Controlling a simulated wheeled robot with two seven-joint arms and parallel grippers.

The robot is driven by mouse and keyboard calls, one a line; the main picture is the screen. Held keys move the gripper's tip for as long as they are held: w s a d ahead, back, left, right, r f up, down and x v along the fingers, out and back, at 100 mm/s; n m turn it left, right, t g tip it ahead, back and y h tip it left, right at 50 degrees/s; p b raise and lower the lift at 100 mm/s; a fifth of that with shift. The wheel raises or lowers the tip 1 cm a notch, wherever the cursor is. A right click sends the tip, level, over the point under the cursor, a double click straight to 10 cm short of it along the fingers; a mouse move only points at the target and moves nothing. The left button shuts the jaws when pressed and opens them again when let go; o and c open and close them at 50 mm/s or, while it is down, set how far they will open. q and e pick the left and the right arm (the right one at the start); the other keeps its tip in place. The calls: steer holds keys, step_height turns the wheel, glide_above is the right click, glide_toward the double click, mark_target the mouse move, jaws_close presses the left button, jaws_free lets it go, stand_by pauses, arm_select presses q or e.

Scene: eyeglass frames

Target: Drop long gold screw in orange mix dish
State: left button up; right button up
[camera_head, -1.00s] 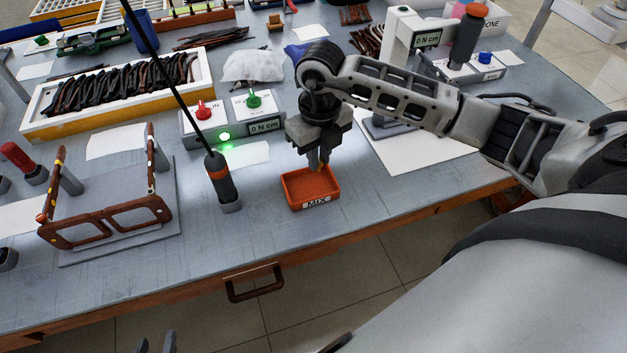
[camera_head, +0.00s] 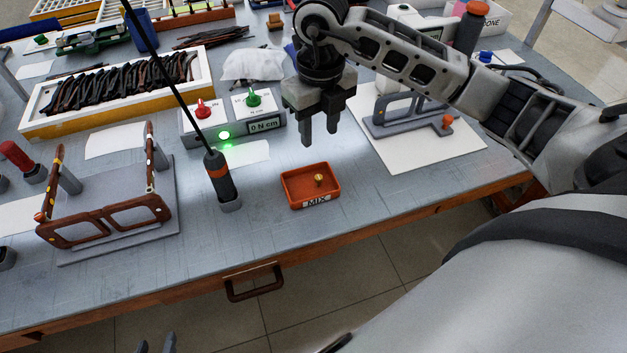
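The orange MIX dish (camera_head: 296,196) sits on the bench near its front edge. A small gold screw (camera_head: 319,180) is inside it, toward the right side; its full length is hard to judge. My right gripper (camera_head: 320,138) hangs above and behind the dish, pointing down. Its two fingers are apart with nothing between them. My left gripper (camera_head: 156,344) shows only as two separated fingertips at the bottom edge, below the bench front, with nothing seen between them.
A screwdriver (camera_head: 218,180) stands in a holder left of the dish. Brown eyeglass frames (camera_head: 105,222) rest on a grey fixture further left. A torque box (camera_head: 265,128) stands behind. A white sheet with a grey fixture (camera_head: 410,118) lies at right. Bench right of the dish is clear.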

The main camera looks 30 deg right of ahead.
step_height(320, 180, up, 9)
stand_by(0.5)
steer(key=shift+f, duration=0.1)
